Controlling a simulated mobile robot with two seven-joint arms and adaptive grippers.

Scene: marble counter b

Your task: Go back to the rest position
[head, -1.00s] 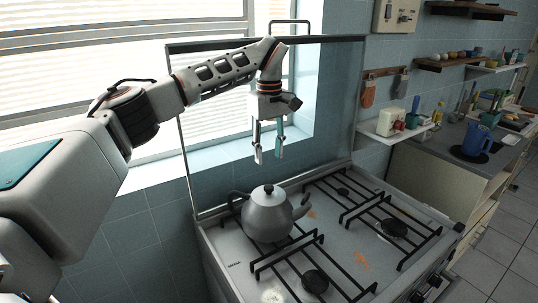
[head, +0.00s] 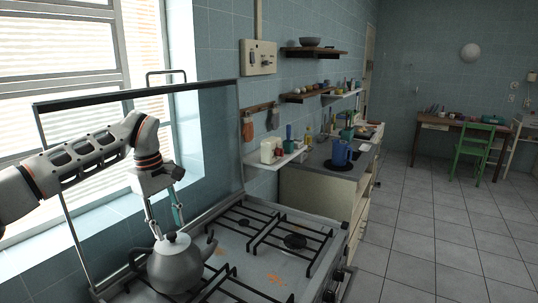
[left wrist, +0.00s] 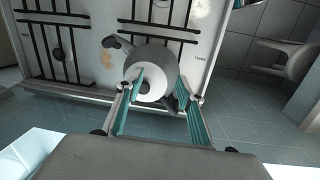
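A grey metal kettle (head: 176,268) with a dark lid knob stands upright on the stove (head: 262,262), at the lower left of the head view. My left gripper (head: 167,227) points down above the kettle, its fingers apart and empty. In the left wrist view the kettle (left wrist: 150,62) shows beyond the two spread teal fingers of my left gripper (left wrist: 160,92), its spout to the upper left. Nothing is held between them. Whether a fingertip touches the kettle I cannot tell. My right gripper is not in view.
A glass panel (head: 215,135) stands upright behind the stove, close to my left arm. A counter with a blue jug (head: 341,153) lies beyond. A green chair (head: 477,152) and wooden desk (head: 440,122) stand far off. The tiled floor (head: 420,230) at right is clear.

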